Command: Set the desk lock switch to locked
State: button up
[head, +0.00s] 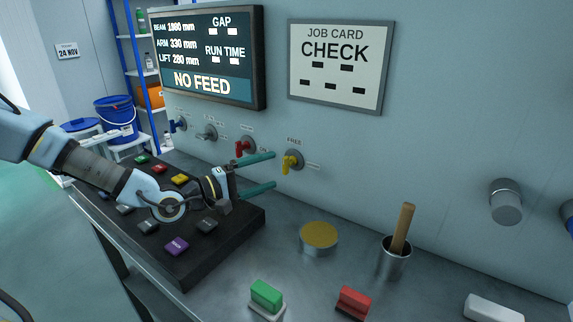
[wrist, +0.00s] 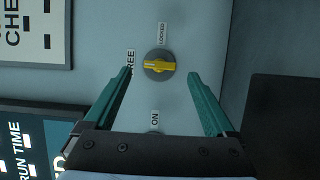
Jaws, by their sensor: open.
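The desk lock switch is a yellow knob (head: 292,161) on a round grey base on the wall panel. Its FREE label is above it and a smaller label is at its right. In the wrist view the yellow knob (wrist: 160,66) lies sideways, along the line to the FREE label (wrist: 130,62) at its left. The LOCKED label (wrist: 162,33) is above it there. My gripper (head: 274,170) is open, its two green fingers pointing at the panel just left of the knob. In the wrist view my gripper (wrist: 161,73) has a finger on each side of the knob, apart from it.
A red knob (head: 244,147), a grey one (head: 208,132) and a blue one (head: 179,125) line the panel to the left. A black button box (head: 190,262) lies below my gripper. A gold-topped round tin (head: 319,237) and a cup with a wooden handle (head: 394,257) stand right.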

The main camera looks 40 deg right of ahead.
aim_at(283, 167)
jog(key=d, duration=0.4)
jog(key=d+p, duration=0.1)
jog(key=d, duration=0.1)
jog(key=shift+s, duration=0.4)
jog(key=shift+c, duration=0.2)
jog(key=c, duration=1.3)
